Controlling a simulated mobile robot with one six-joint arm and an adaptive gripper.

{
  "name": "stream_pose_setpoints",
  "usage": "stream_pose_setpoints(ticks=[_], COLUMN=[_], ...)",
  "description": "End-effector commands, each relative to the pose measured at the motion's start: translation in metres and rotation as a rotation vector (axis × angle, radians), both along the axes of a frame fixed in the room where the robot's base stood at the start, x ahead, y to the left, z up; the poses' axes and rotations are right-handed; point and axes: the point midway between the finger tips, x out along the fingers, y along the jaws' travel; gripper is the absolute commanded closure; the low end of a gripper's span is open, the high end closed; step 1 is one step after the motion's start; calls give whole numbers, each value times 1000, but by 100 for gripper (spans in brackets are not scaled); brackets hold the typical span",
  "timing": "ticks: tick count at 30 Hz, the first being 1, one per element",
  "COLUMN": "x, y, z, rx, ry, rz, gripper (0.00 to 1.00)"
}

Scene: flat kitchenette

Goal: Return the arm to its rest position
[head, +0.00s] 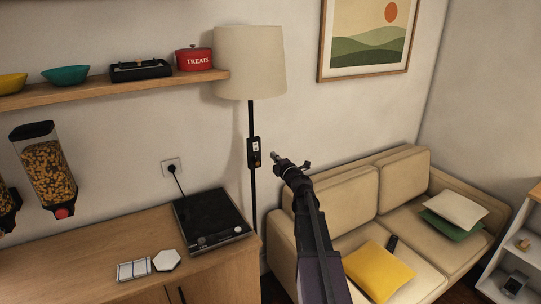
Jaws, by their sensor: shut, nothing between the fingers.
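My gripper (275,157) is in the middle of the head view, at the far end of my arm, which reaches up from the bottom edge. Its fingers are shut with nothing between them. It appears just right of the switch box (254,152) on the floor lamp's dark pole. I cannot tell whether it touches the box.
A floor lamp (250,62) stands behind my gripper. A beige sofa (345,196) with a yellow cushion (379,272) lies right of my arm. A wooden counter (95,262) with a black hob (213,220) is at left. A shelf (110,88) hangs above.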

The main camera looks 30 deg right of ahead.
Motion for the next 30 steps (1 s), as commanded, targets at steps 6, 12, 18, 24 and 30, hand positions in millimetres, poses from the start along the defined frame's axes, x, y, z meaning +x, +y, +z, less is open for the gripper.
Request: stream_pose_setpoints(ticks=[6,12,18,24,30], x=[-2,-1,-1,-2,-7], y=[0,0,1,3,7], z=[0,0,0,1,-2], rx=[0,0,1,43,172], ry=[0,0,0,-1,3], rz=[0,1,0,-38,-149], gripper=[100,100,100,100,100])
